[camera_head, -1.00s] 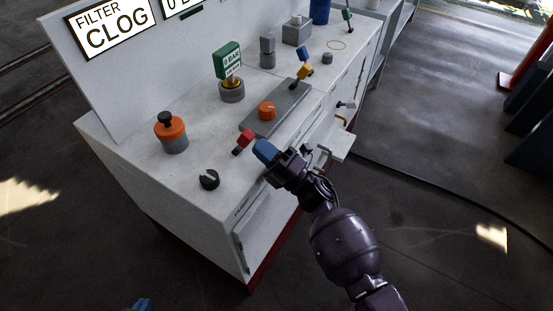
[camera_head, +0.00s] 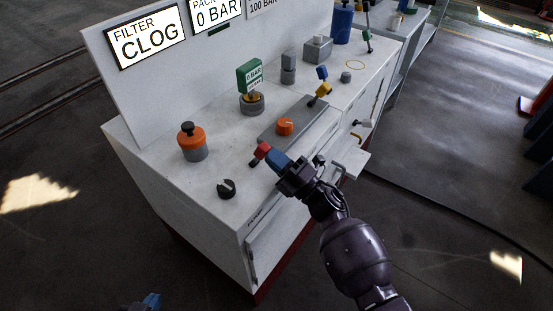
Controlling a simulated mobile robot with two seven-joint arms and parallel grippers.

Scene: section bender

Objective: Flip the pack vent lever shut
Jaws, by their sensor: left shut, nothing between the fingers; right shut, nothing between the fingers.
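A small lever with a red handle (camera_head: 262,151) stands on the white bench top, in front of the grey plate with the orange knob. A second small lever with a yellow handle (camera_head: 323,89) and a blue tip stands farther back. No readable label shows which is the pack vent lever. My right gripper (camera_head: 277,162) is shut and empty, its blue fingertips right beside the red handle. Whether they touch it I cannot tell. My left gripper (camera_head: 151,300) shows only its blue tips at the bottom edge, low and away from the bench.
The bench (camera_head: 150,140) also carries an orange-topped button (camera_head: 192,142), a black knob (camera_head: 227,189), a green-tagged gauge (camera_head: 250,80) and a grey plate with an orange knob (camera_head: 285,126). Lit signs read FILTER CLOG (camera_head: 148,38) and 0 BAR (camera_head: 215,13).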

